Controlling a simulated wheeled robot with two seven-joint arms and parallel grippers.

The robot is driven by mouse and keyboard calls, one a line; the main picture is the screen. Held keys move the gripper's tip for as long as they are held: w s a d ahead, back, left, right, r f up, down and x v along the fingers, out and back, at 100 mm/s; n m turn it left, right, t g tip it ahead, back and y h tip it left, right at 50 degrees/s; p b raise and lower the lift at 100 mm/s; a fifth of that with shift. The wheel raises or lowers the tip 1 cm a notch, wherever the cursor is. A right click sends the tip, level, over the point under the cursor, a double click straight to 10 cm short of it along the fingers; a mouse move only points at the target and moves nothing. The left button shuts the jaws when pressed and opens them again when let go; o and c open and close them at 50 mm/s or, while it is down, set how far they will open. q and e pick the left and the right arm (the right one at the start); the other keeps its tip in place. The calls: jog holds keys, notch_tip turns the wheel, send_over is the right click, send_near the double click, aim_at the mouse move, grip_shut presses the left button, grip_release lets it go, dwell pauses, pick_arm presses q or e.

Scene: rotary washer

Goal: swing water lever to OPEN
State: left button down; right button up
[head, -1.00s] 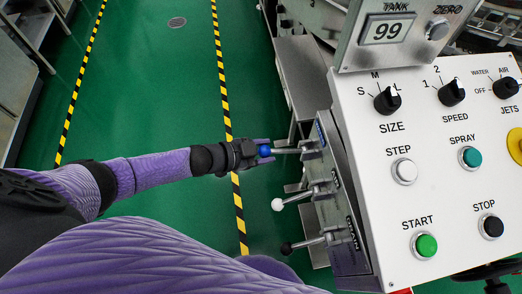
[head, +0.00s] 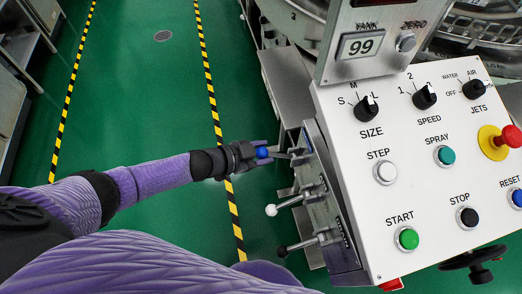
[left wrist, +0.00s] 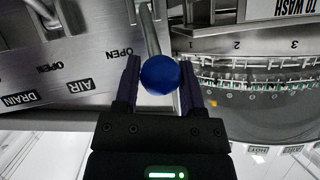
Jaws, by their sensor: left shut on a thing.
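The water lever has a blue ball knob (head: 262,153) on a metal rod, on the side of the control box. My left gripper (head: 258,152) is shut around the blue knob. In the left wrist view the blue knob (left wrist: 160,75) sits between the two fingers of the left gripper (left wrist: 160,88), with its rod running up behind it. The lever panel (left wrist: 70,80) there shows OPEN marks and the words AIR and DRAIN. My right gripper is not in view.
A white-knob lever (head: 271,210) and a black-knob lever (head: 283,251) stick out below the blue one. The white control panel (head: 430,160) with buttons and dials is to the right. Green floor lies open to the left.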

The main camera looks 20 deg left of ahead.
pick_arm(q)
jog(key=shift+w+r, duration=0.2)
jog(key=shift+c, duration=1.8)
grip_release()
jog(key=shift+o, duration=0.8)
jog(key=shift+f, duration=0.1)
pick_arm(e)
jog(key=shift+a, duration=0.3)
pick_arm(q)
jog(key=shift+s, duration=0.1)
jog(key=p+v, duration=0.4)
jog(key=v, duration=0.5)
jog(key=shift+s+a, duration=0.25)
jog(key=shift+s, duration=0.05)
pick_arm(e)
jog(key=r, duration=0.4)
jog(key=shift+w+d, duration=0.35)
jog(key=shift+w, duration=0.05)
